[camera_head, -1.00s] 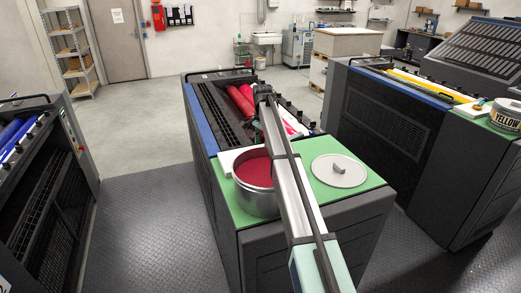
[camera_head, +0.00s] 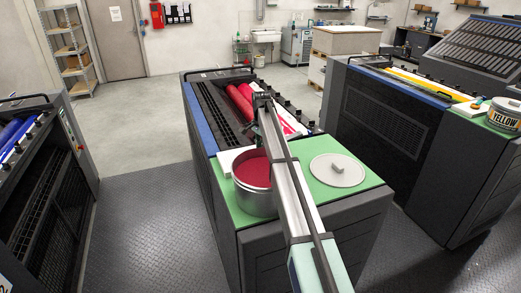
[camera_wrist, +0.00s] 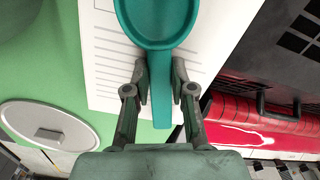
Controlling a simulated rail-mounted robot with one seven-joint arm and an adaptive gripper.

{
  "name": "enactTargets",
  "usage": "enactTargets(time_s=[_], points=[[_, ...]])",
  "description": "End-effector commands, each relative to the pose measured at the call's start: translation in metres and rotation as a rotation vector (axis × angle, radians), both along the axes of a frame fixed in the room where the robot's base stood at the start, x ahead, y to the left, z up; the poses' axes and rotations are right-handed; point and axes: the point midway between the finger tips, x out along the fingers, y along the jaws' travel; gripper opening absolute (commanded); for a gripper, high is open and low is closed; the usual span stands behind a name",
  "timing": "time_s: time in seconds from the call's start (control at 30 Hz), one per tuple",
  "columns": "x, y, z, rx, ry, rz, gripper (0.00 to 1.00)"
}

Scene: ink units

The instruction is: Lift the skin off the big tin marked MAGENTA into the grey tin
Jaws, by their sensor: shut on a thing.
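My gripper (camera_wrist: 160,88) is shut on the handle of a teal scoop (camera_wrist: 162,115), one finger on each side. The scoop's round bowl (camera_wrist: 158,18) is at the top of the wrist view, cut off by the edge; its visible inside looks bare. A big open tin (camera_head: 255,203) with magenta ink (camera_head: 254,172) stands on the green top of the middle machine, left of my arm. No marking shows on its visible side. I cannot identify a grey tin.
A round grey lid (camera_head: 337,171) with a handle lies right of my arm on the green top (camera_head: 320,193). A printed white sheet (camera_wrist: 110,55) lies below the scoop. Magenta rollers (camera_head: 240,101) are beyond the tin. A yellow-ink tin (camera_head: 503,116) stands on the right machine.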

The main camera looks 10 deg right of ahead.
Motion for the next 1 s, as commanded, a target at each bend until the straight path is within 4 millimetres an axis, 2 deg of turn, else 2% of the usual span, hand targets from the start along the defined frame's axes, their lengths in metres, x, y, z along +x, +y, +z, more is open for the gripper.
enactTargets(time_s=[0.17, 0.37, 0.47, 0.8, 1.0], points=[[0.001, 0.000, 0.008, 0.000, -0.001, 0.000, 0.00], [0.001, 0.000, 0.031, 0.000, -0.004, 0.000, 0.00], [0.002, 0.000, 0.051, 0.000, -0.004, 0.000, 0.00], [0.003, 0.000, 0.141, 0.000, -0.002, 0.000, 0.00], [0.002, 0.000, 0.178, 0.000, -0.002, 0.000, 0.00]])
